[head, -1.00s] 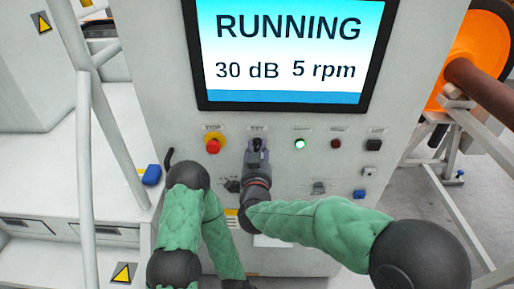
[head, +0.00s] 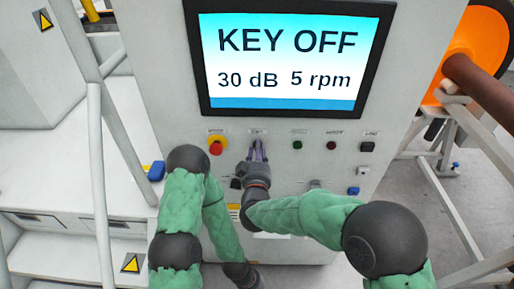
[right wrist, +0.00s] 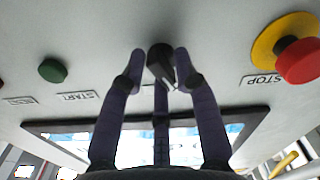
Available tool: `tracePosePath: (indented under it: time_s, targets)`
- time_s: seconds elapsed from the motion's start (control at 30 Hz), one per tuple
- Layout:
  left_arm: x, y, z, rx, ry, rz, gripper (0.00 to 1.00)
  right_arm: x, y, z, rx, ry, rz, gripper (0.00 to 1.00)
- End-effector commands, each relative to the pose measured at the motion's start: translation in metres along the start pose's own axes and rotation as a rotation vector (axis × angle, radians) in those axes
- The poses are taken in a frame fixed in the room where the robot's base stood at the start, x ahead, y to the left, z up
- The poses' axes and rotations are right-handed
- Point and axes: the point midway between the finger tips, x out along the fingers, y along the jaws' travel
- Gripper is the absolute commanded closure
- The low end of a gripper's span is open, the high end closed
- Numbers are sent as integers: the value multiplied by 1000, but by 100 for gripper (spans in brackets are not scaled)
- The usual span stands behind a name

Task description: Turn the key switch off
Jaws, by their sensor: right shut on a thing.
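The key switch is a dark round knob with a light mark, seen in the right wrist view (right wrist: 160,64). It sits on the pale grey panel (head: 285,215), mostly hidden by my fingers in the head view. My right gripper (head: 257,150) is shut on it, with one finger on each side of the knob (right wrist: 158,72). The screen (head: 290,60) above reads KEY OFF, 30 dB and 5 rpm. My left arm is bent at the lower left of the panel; its fingers do not show.
A red stop button on a yellow ring (head: 216,146) is left of the key switch. An unlit green start button (head: 297,146) and a dark red button (head: 331,146) are to the right. White rails (head: 103,180) stand at left; an orange wheel (head: 481,50) is at right.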

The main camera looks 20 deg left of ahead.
Motion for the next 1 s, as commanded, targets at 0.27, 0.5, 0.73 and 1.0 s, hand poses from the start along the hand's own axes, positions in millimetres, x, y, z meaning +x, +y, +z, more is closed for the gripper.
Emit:
tracePosePath:
  time_s: [0.27, 0.5, 0.73, 1.0]
  targets:
    - [-7, 3, 0, 0, 0, 0, 100, 1, 4, 0, -85, -3, 10, 100]
    - [-8, 3, 0, 0, 0, 0, 100, 1, 5, 0, -104, -2, 12, 100]
    - [-8, 3, 0, 0, 0, 0, 100, 2, 5, -1, -104, -1, 13, 100]
    - [-8, 3, 0, 0, 0, 0, 100, 1, 3, -1, -104, 1, 9, 54]
